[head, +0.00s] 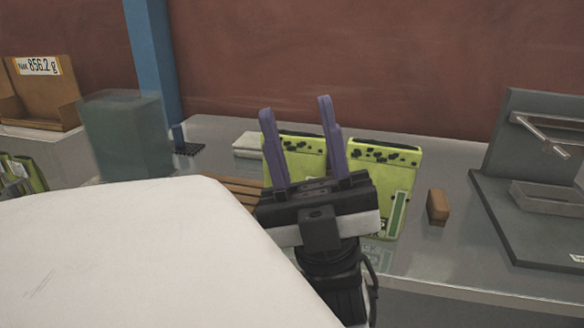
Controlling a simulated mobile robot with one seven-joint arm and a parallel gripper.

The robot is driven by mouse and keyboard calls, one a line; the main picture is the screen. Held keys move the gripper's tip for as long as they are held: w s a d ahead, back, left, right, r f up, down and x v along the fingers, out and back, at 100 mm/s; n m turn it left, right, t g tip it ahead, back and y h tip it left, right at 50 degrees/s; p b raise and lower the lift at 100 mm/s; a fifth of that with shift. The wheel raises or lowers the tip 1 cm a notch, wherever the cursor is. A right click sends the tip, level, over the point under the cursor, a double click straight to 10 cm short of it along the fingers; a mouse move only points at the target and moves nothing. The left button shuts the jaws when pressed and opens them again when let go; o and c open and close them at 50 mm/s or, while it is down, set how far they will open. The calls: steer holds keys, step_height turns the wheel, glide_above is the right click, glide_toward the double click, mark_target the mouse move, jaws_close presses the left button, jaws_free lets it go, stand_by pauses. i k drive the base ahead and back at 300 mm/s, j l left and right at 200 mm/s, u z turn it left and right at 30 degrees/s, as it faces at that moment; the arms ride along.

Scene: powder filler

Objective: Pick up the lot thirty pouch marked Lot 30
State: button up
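Two yellow-green pouches with dark blotches stand side by side on the grey bench, the left pouch (305,152) and the right pouch (385,160). My gripper covers much of the left pouch and the lower left of the right one. No readable "Lot 30" mark shows on either, so I cannot tell which is lot thirty. My gripper (296,108) is open, its two purple fingers pointing up and apart in front of the left pouch. Nothing shows between the fingers except the pouch behind; contact cannot be told.
A brown block (437,207) sits right of the pouches, before a dark grey stand (535,150). Left are a translucent container (127,138), a wooden box reading 856.2 g (42,92), more green pouches (24,172) and wooden slats (236,188). A red wall closes the back.

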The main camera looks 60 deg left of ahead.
mark_target(305, 155)
steer(key=k+j+z, duration=0.15)
steer(key=j, duration=0.25)
steer(key=k+j+z, duration=0.15)
steer(key=k+j, duration=0.45)
steer(key=j, duration=0.15)
steer(key=k+j, duration=0.25)
steer(key=j, duration=0.2)
steer(key=k+j, duration=0.25)
steer(key=j, duration=0.15)
steer(key=k+j+z, duration=0.1)
steer(key=k+j, duration=0.15)
steer(key=j, duration=0.15)
steer(key=i+j, duration=0.1)
steer(key=i, duration=0.7)
